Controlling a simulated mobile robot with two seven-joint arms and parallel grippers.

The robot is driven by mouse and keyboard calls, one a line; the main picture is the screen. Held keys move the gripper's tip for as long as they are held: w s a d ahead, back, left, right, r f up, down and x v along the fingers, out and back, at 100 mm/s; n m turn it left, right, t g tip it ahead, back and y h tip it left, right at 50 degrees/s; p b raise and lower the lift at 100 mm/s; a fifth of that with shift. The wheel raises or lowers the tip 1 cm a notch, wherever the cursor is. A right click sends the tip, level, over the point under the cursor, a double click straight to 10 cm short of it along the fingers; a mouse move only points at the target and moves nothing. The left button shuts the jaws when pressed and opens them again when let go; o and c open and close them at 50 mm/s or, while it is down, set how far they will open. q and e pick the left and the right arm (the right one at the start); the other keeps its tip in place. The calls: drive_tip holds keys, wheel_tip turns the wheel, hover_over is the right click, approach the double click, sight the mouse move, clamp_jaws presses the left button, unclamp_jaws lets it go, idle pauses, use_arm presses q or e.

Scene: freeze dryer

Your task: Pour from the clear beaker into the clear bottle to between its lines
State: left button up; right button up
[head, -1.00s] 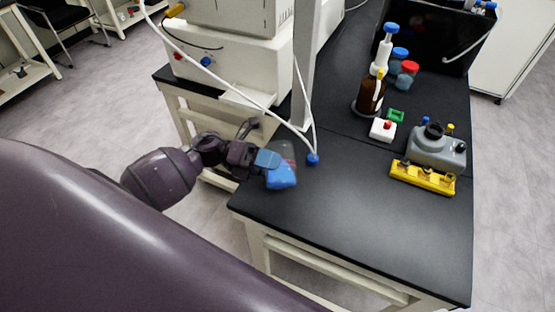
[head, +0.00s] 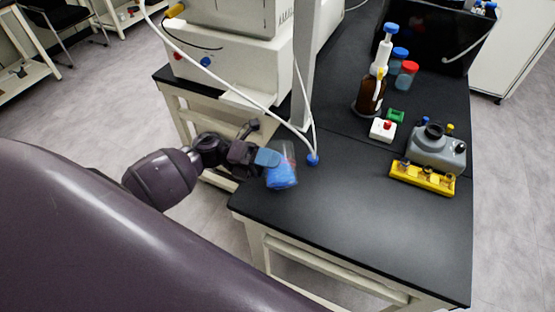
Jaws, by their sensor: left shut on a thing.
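My left gripper (head: 268,159) is shut on a clear beaker (head: 286,154) with blue liquid in its lower part. It holds the beaker at the left edge of the black bench, near the front corner. The blue fingertips cover the beaker's left side. Whether the beaker touches the bench top is hard to tell. I cannot pick out the clear bottle for certain; two small clear bottles, one blue-capped (head: 398,58) and one red-capped (head: 406,76), stand farther back. No lines can be read on them. My right gripper is not in view.
A white tube ends in a blue fitting (head: 313,160) close to the beaker's right, beside a grey post (head: 306,65). A brown dispenser bottle (head: 370,95), a grey container (head: 437,150) and a yellow rack (head: 422,178) stand to the right. The bench front (head: 350,225) is clear.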

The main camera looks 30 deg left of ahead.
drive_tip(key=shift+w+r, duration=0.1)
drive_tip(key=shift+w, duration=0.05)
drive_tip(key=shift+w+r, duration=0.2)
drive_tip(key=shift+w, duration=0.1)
use_arm(q)
drive_tip(key=shift+r, duration=0.1)
